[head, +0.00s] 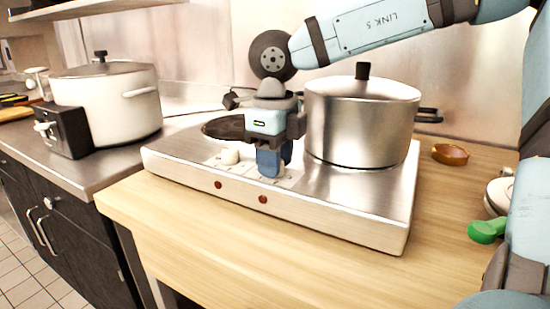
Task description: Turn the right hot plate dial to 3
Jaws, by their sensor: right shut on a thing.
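The two-plate hot plate (345,212) is a steel and white unit on a wooden counter. Its left dial (230,156) is a white knob on the top front edge. My right gripper (269,172) points down over the right dial's place and is shut on that dial. The fingers hide the dial, so its pointer and setting cannot be read. Part of the pale marked scale (292,177) shows beside the fingers. Two red lamps show on the front, a left one (218,185) and a right one (263,199). My left gripper is not in view.
A lidded steel pot (362,122) stands on the right plate, close beside my right gripper. The left plate (222,127) is bare. A white pot (118,110) stands on the left counter. A brown dish (450,154) and a green-ended item (486,230) lie at right. The front wooden counter (230,245) is clear.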

